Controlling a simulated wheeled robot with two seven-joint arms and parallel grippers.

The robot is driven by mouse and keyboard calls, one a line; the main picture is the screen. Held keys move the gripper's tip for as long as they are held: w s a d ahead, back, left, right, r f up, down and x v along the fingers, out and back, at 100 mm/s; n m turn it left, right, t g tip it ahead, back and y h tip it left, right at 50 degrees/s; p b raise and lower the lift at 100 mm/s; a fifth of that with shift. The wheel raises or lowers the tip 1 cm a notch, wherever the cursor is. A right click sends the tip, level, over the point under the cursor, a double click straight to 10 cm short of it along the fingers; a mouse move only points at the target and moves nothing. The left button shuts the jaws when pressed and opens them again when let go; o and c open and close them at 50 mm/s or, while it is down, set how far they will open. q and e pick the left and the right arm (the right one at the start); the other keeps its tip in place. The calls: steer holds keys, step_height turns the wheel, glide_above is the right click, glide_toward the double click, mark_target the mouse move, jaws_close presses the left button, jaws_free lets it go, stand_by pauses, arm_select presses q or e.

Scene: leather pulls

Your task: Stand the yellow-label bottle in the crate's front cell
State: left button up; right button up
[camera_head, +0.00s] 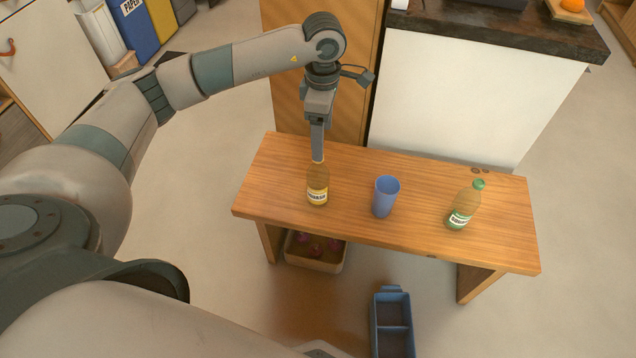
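The yellow-label bottle (317,187) is brown and looks upright on the left part of the wooden bench (420,243). My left gripper (317,158) points straight down at the bottle's neck from above. Its fingers are seen edge-on and overlap the bottle's top, so I cannot tell whether they are closed on it. A blue crate (392,294) with a divider stands on the floor in front of the bench. Two cells show and look empty; its near end is cut off by the picture's edge. My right gripper is out of view.
A blue cup (384,199) stands mid-bench, right of the bottle. A green-capped bottle with a green label (464,206) stands further right. A tan box (318,260) with dark reddish contents sits under the bench. A white counter (470,90) stands behind.

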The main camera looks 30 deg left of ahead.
mark_target(318, 168)
arm_select(q)
step_height(318, 168, down, 8)
steer(key=shift+f, duration=0.2)
stand_by(0.3)
steer(key=f, duration=0.2)
steer(key=a+f, duration=0.1)
steer(key=f, duration=0.1)
steer(key=shift+a, duration=0.1)
steer(key=shift+w+f, duration=0.1)
steer(key=shift+f, duration=0.5)
steer(key=shift+c, duration=0.6)
jaws_close()
